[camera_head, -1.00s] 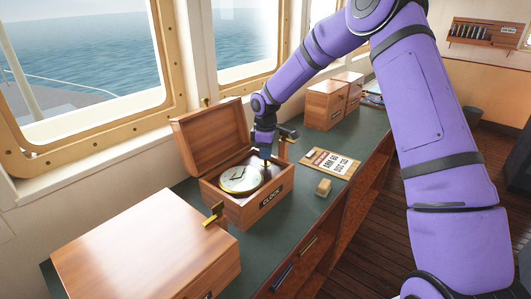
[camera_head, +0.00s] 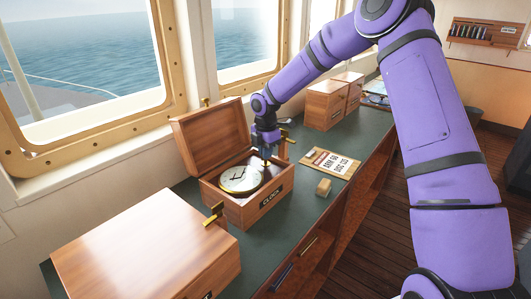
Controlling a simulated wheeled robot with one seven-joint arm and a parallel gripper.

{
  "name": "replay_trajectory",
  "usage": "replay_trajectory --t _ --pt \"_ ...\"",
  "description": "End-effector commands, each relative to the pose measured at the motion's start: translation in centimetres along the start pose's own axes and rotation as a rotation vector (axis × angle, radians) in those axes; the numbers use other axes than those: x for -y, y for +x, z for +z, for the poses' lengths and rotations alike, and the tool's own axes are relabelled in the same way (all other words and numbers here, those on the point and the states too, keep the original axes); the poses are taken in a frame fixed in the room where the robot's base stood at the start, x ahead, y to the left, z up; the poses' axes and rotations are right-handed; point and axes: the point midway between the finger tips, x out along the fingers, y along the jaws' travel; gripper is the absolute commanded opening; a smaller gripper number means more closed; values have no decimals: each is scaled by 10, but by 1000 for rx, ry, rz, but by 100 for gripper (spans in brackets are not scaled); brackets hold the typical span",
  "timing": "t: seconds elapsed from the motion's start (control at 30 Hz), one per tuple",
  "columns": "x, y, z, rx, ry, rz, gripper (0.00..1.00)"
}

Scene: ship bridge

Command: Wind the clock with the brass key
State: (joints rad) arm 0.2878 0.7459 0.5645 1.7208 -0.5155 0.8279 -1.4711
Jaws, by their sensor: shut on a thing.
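The clock (camera_head: 240,179), with a white dial and dark hands, lies face up in an open wooden box (camera_head: 262,211) labelled CLOCK. The box's lid is tilted back toward the window. My gripper (camera_head: 267,157) points down over the right rear part of the box, beside the clock. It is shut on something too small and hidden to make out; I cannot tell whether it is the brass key. A brass piece (camera_head: 214,213) shows at the box's front left corner.
A large closed wooden box (camera_head: 145,245) stands in the foreground. More wooden boxes (camera_head: 325,105) stand farther back on the green counter.

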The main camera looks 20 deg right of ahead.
Motion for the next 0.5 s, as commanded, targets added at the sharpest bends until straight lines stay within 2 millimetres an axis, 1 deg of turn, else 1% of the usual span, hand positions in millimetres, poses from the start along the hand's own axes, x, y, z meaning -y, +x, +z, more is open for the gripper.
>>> replay_trajectory --t 0.2,0.5 --pt "0 0 1 1 -84 0 0" --pt "0 0 1 1 -124 1 0"
